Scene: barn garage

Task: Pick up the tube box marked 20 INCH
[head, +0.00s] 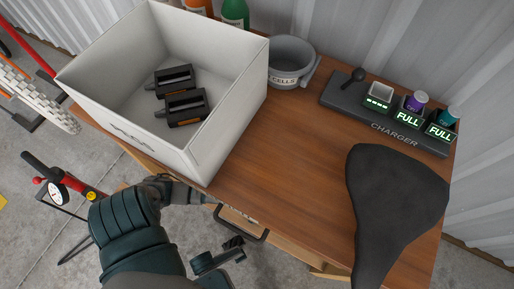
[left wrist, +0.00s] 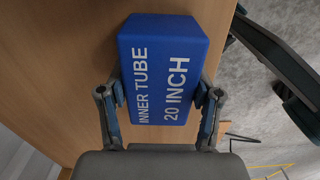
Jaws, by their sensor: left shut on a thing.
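The blue tube box (left wrist: 180,45) reads INNER TUBE and 20 INCH in white in the left wrist view. My left gripper (left wrist: 163,93) is shut on it, one finger against each side, with the lettering facing the camera. A brown wooden surface lies behind the box; I cannot tell whether they touch. In the head view my left arm reaches to the near edge of the wooden bench (head: 300,165); its fingers and the tube box are hidden there. My right gripper is not in view.
On the bench stand a white bin (head: 230,115) holding two black items, a grey CELLS cup (head: 291,73), a CHARGER (head: 345,100) and a black saddle (head: 395,200). A red pump with a gauge (head: 58,192) stands on the floor at left.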

